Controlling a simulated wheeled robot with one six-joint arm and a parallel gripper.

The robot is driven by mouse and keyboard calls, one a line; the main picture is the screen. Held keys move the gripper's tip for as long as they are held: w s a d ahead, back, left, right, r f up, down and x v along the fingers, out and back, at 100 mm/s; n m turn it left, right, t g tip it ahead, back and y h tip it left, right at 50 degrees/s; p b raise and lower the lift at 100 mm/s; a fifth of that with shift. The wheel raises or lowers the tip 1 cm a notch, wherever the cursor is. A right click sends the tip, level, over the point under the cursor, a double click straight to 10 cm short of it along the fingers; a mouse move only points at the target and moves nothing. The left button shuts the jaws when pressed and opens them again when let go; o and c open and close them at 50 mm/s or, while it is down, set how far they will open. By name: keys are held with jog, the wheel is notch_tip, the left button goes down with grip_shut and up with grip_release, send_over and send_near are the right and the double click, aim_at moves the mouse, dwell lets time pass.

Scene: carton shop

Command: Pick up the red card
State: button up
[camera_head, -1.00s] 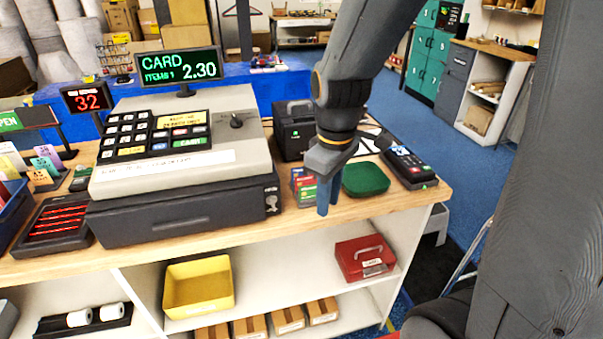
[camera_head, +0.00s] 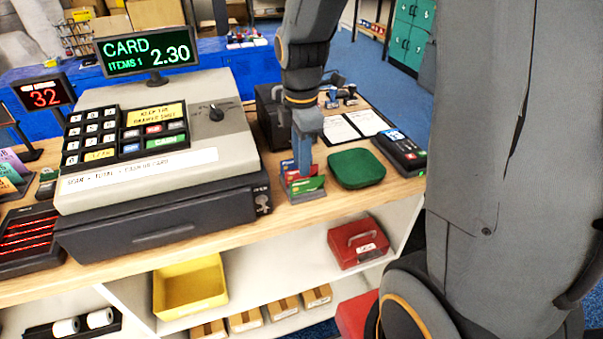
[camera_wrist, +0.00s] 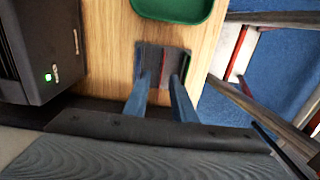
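The red card (camera_head: 292,168) stands in a small grey card holder (camera_head: 306,196) on the wooden counter, behind a green card (camera_head: 308,185). My gripper's blue fingers (camera_head: 302,162) point down at the holder and hide part of the red card. In the wrist view the card holder (camera_wrist: 152,58) shows from above, with the red card's thin edge (camera_wrist: 170,62) on it. My gripper (camera_wrist: 162,80) is open there, its two fingertips apart at the holder's near side. I cannot tell whether the fingertips touch the card.
A green tray (camera_head: 356,168) lies right of the holder, with a card terminal (camera_head: 400,150) beyond it. The large cash register (camera_head: 160,150) stands close on the left, and a black box (camera_head: 268,115) stands behind. A red cash box (camera_head: 356,243) is on the shelf below.

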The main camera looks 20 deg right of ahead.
jog(key=shift+s+f+p, duration=0.1)
jog(key=shift+f+p, duration=0.25)
jog(key=shift+f, duration=1.35)
jog(key=shift+c, duration=0.3)
grip_shut()
notch_tip(320, 180, up, 10)
jog(key=shift+r+b, duration=0.1)
jog(key=shift+b, duration=0.9)
